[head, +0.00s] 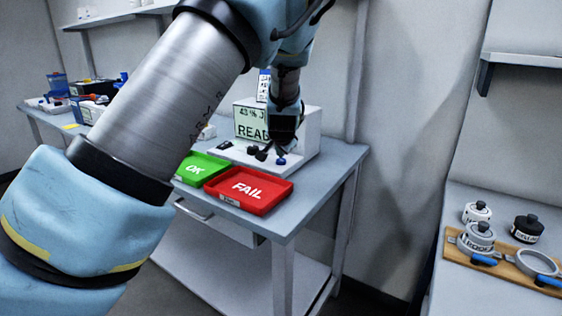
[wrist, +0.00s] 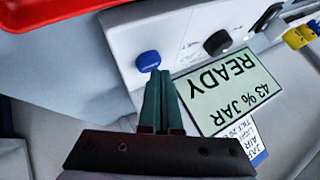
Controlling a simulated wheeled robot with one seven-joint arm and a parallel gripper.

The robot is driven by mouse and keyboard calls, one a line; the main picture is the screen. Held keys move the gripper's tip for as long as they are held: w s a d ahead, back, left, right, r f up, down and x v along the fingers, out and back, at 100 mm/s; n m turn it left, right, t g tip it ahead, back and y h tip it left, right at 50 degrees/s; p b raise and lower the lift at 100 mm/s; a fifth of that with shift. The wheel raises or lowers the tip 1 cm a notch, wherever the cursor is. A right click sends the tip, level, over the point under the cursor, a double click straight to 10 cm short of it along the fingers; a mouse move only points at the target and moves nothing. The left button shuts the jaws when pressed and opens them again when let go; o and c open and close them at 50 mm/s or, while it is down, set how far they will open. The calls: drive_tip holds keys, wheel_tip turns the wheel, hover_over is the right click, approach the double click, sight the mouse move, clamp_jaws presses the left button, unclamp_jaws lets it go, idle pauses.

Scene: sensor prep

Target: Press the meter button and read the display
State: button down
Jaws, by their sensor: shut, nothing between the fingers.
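The white meter (head: 308,130) stands on the grey table against the wall. Its pale green display (wrist: 229,91) reads "43 % JAR READY", upside down in the wrist view; the head view shows part of the same text. A blue round button (wrist: 148,61) and a black knob (wrist: 217,42) sit on the meter's front panel. The blue button also shows in the head view (head: 281,160). My gripper (wrist: 157,76) is shut and empty, its green fingertips right by the blue button. I cannot tell whether they touch it.
A green OK tray (head: 203,167) and a red FAIL tray (head: 248,189) lie in front of the meter. A label card (wrist: 247,137) stands behind the display. A side bench holds a wooden board (head: 500,262) with jars and clamp rings.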

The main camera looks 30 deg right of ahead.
sight(280, 162)
drive_tip(key=shift+f, duration=0.45)
idle(0.3)
drive_tip(key=shift+r, duration=0.1)
drive_tip(key=shift+r+p, duration=0.65)
drive_tip(key=shift+r, duration=0.15)
wheel_tip(280, 162, up, 5)
drive_tip(key=p, duration=0.4)
drive_tip(key=shift+r, duration=0.1)
idle(0.8)
